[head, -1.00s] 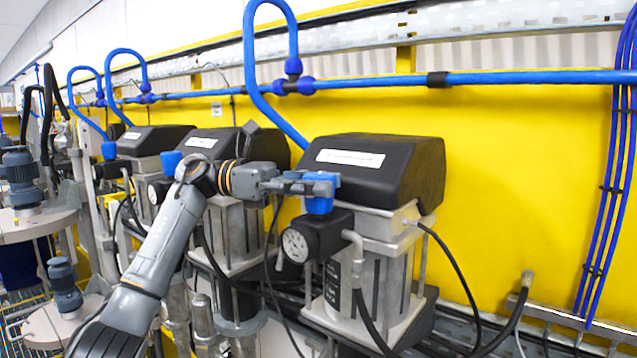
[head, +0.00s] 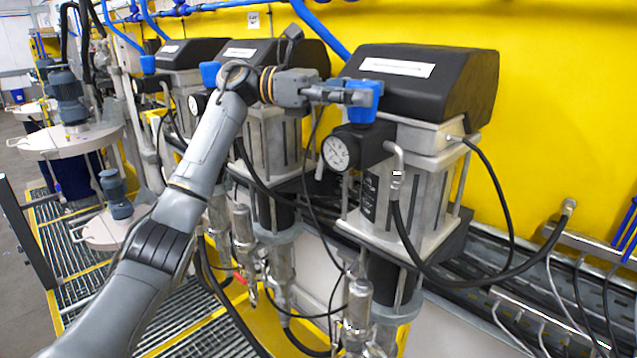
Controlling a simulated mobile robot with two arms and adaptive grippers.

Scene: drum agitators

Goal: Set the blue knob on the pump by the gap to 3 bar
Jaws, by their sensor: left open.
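The nearest pump (head: 430,85) stands at the right of the row, with a black cover and a grey metal body. Its blue knob (head: 362,112) sits on top of a black regulator, with a round white gauge (head: 337,153) on the front. The gauge's needle is too small to read. My left gripper (head: 362,96) is open at the blue knob, its fingers beside and over the knob's upper part. I cannot tell whether the fingers touch it. My right gripper is not in view.
Two more pumps with blue knobs (head: 210,74) (head: 148,65) stand farther left. Black hoses (head: 430,275) loop below the near pump. Agitator motors (head: 66,95) on round lids stand at the far left. A yellow wall (head: 560,120) is behind; grating (head: 200,325) lies below.

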